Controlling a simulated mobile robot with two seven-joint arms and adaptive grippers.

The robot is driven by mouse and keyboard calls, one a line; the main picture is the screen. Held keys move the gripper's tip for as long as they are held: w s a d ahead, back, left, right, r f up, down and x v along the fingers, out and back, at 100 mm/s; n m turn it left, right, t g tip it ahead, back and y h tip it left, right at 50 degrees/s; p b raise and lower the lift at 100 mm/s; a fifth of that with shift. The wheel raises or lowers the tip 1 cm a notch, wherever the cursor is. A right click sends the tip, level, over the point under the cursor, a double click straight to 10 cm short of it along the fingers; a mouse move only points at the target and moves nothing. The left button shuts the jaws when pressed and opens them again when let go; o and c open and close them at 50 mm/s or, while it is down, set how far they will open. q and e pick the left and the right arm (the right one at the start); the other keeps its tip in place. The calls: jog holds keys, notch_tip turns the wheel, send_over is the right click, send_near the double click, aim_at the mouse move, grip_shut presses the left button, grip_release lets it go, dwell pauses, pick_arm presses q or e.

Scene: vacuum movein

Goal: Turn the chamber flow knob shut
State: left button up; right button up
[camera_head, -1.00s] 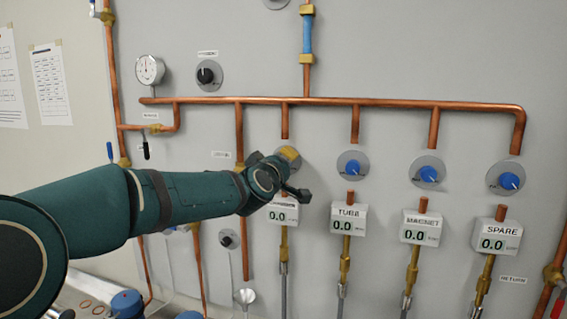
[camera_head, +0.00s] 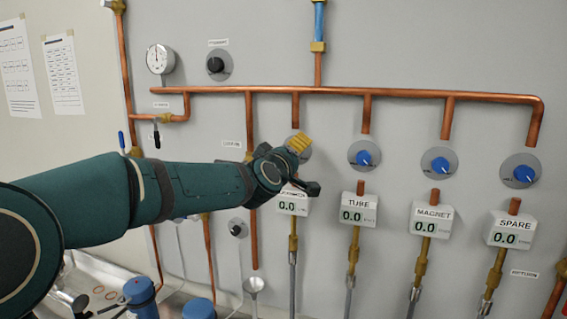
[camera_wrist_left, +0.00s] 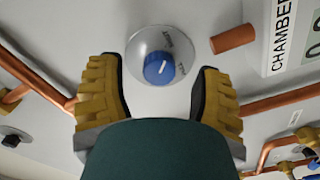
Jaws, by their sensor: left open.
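The chamber flow knob (camera_wrist_left: 159,69) is blue with a white pointer line, on a round grey plate, beside the sign reading CHAMBER (camera_wrist_left: 284,35) in the left wrist view. In the head view my left gripper (camera_head: 299,143) covers the knob; only part of its grey plate shows. In the wrist view the yellow-padded fingers of my left gripper (camera_wrist_left: 157,95) stand open, one on each side of the plate, with the knob between and slightly beyond them. I see no finger touching the knob. The chamber readout (camera_head: 292,203) shows 0.0. My right gripper is not in view.
To the right are the tube knob (camera_head: 364,157), magnet knob (camera_head: 439,164) and spare knob (camera_head: 523,173), each above a readout at 0.0. A copper manifold pipe (camera_head: 400,92) runs above them. A gauge (camera_head: 160,59) and black knob (camera_head: 216,65) sit upper left.

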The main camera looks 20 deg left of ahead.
pick_arm(q)
jog(key=s, duration=1)
jog(key=shift+s+a, duration=0.15)
jog(key=shift+s, duration=0.15)
